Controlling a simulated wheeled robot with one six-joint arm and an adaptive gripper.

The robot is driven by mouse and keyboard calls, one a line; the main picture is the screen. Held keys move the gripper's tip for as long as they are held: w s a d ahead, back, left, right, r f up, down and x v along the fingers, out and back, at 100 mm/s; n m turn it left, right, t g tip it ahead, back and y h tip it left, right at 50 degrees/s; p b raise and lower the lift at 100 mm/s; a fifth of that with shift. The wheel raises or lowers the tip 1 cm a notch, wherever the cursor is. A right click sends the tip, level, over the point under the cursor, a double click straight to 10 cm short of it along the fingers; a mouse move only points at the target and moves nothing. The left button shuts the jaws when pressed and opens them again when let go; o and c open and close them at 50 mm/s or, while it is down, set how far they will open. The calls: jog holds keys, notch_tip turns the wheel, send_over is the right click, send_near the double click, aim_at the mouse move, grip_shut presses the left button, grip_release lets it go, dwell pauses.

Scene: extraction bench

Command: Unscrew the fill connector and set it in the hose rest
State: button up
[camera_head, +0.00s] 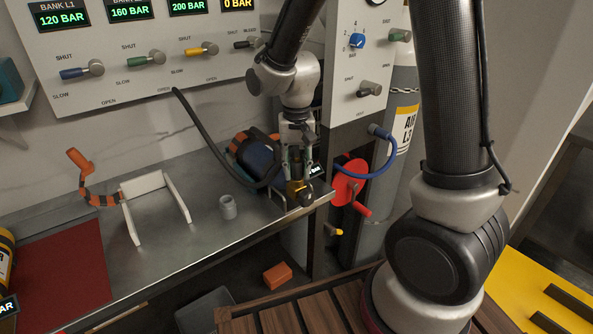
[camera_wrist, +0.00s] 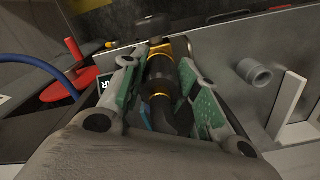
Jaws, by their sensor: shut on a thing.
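The fill connector, a black piece with brass rings, shows in the wrist view (camera_wrist: 160,80) and low at the bench's front edge in the head view (camera_head: 295,187). My gripper (camera_head: 297,160) points down over it and is shut on it; in the wrist view my gripper (camera_wrist: 160,72) has its green-padded fingers on both sides of it. A black hose (camera_head: 212,140) loops from the wall panel down toward the connector. A small grey open cup (camera_head: 228,208), which looks like the hose rest, stands empty on the bench; it also shows in the wrist view (camera_wrist: 256,74). The threads are hidden.
A dark blue and orange pack (camera_head: 255,155) lies behind my gripper. A red disc (camera_head: 350,181) and blue hose (camera_head: 385,160) are right. Bench around the cup is clear.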

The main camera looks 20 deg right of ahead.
jog(key=n, duration=0.5)
jog(key=shift+n, duration=0.4)
jog(key=n, duration=0.7)
jog(key=o, duration=1.2)
